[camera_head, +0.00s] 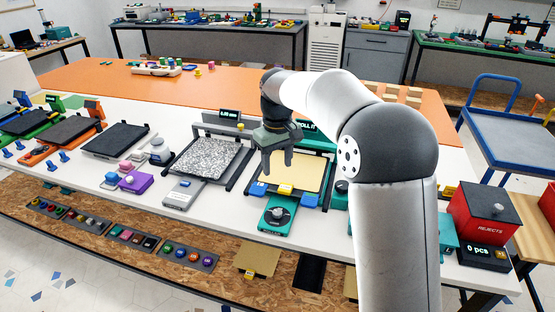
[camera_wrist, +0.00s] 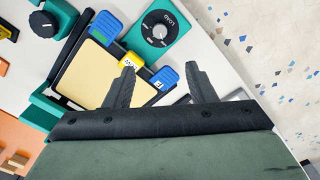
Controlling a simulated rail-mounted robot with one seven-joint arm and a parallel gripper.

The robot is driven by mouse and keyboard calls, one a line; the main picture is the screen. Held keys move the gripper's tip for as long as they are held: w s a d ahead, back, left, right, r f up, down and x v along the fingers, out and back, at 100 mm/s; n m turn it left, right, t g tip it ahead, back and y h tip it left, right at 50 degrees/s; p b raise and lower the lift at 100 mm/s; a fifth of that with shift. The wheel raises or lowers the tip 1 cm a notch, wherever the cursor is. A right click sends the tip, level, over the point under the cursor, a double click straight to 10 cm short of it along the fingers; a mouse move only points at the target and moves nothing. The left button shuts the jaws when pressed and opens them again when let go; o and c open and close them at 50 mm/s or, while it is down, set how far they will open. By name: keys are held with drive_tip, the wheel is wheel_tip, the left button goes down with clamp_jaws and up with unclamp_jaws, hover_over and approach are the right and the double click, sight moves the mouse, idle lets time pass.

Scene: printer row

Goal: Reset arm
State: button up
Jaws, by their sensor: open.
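My gripper (camera_head: 277,160) hangs over the teal printer's tan bed (camera_head: 305,168), pointing down. Its two dark fingers are apart with nothing between them. In the wrist view my gripper (camera_wrist: 160,82) is open, with the tan bed (camera_wrist: 88,78) to its left. A yellow tag (camera_wrist: 130,61) and blue clips (camera_wrist: 106,27) show at the bed's edge. The teal control box with a round knob (camera_wrist: 160,32) lies just beyond the fingertips. My arm reaches in from the right in the head view and hides part of the teal printer's frame.
A printer with a speckled bed (camera_head: 205,158) stands to the left, with a dark plate (camera_head: 115,139) further left. A purple box (camera_head: 136,182) and a grey device (camera_head: 184,193) lie near the front edge. A red rejects bin (camera_head: 484,211) stands at right. The orange table (camera_head: 130,88) behind has clear space.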

drive_tip(key=s+d+m, duration=0.2)
drive_tip(key=s+d, duration=0.3)
drive_tip(key=s, duration=0.3)
drive_tip(key=s+d+m, duration=0.1)
drive_tip(key=s+d, duration=0.4)
drive_tip(key=s, duration=0.2)
drive_tip(key=s+d+f+m, duration=0.1)
drive_tip(key=s+d+f, duration=0.1)
drive_tip(key=s, duration=0.7)
drive_tip(key=s+d+f+m, duration=0.2)
drive_tip(key=s+d+f, duration=0.1)
drive_tip(key=s, duration=0.5)
drive_tip(key=shift+s+d+f+m, duration=0.15)
drive_tip(key=shift+s+f+m, duration=0.2)
drive_tip(key=shift+f, duration=0.15)
